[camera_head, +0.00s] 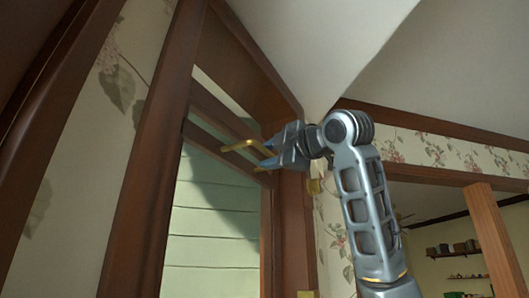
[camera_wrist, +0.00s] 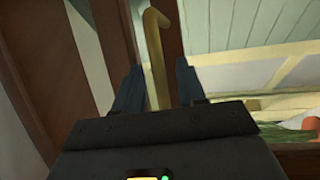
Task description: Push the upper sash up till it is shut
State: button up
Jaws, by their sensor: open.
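The upper sash (camera_head: 203,137) is a brown wooden frame in the tall window in the head view. A pale strip shows between its top rail and the head of the window frame. A bent brass handle (camera_head: 240,145) stands out from the sash; it also shows in the wrist view (camera_wrist: 154,45). My gripper (camera_head: 264,152) is at the right end of the handle. In the wrist view its two dark fingers (camera_wrist: 160,82) are apart, with the handle running between them. Whether either finger touches the handle cannot be told.
Brown window casing (camera_head: 150,170) stands left of the sash, with floral wallpaper (camera_head: 118,80) beyond. Pale green siding (camera_head: 210,240) shows through the window. The white ceiling (camera_head: 320,40) is close above my gripper. A wooden post (camera_head: 490,235) and a shelf (camera_head: 455,277) are at right.

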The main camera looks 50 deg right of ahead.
jog(key=shift+p+x, duration=0.3)
jog(key=shift+x, duration=1.05)
jog(key=shift+c, duration=0.4)
jog(key=shift+f, duration=0.1)
grip_shut()
